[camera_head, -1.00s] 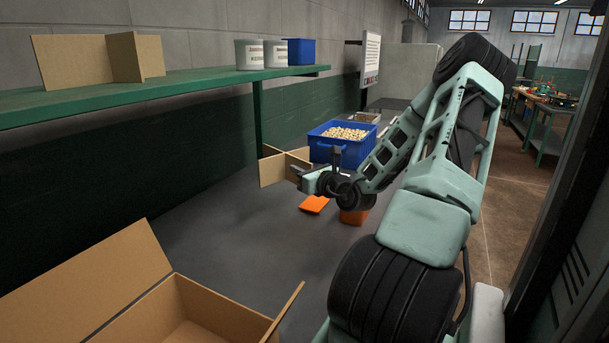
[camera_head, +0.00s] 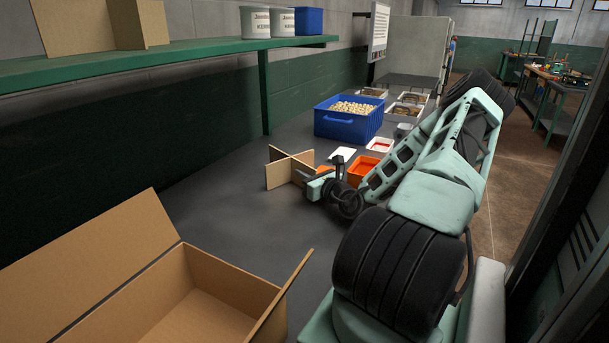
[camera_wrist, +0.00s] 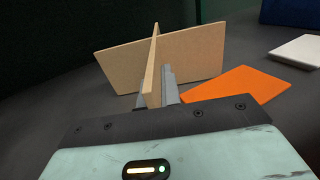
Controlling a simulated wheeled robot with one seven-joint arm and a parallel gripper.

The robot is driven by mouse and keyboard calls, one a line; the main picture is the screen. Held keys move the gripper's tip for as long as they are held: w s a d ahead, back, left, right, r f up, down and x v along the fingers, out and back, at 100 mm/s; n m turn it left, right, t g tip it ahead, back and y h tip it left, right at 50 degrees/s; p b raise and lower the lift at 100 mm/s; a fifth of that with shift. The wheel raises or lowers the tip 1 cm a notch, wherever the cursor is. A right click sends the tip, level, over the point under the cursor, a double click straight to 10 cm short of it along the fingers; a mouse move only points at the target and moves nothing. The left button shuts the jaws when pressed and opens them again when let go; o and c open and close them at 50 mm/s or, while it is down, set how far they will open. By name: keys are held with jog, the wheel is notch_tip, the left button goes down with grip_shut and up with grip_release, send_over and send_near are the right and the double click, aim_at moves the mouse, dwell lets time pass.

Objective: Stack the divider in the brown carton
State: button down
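The divider (camera_head: 291,168) is two tan panels crossed in an X, upright, over the grey tabletop. My gripper (camera_head: 308,180) is at its right side, shut on one panel. In the wrist view the divider (camera_wrist: 195,52) stands straight ahead, with one panel running between my fingers (camera_wrist: 160,92); only the right finger shows clearly. I cannot tell whether its lower edge touches the table. The brown carton (camera_head: 221,280) stands open at the lower left, flaps spread. The visible part of its inside looks empty; its front is cut off by the picture edge.
A green shelf (camera_head: 170,53) along the wall holds tan boards (camera_head: 100,25), white tubs (camera_head: 269,22) and a blue box. Table between divider and carton is clear.

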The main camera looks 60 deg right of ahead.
jog(key=shift+f, duration=0.15)
jog(key=c, duration=1.6)
grip_release()
jog(key=shift+r, duration=0.2)
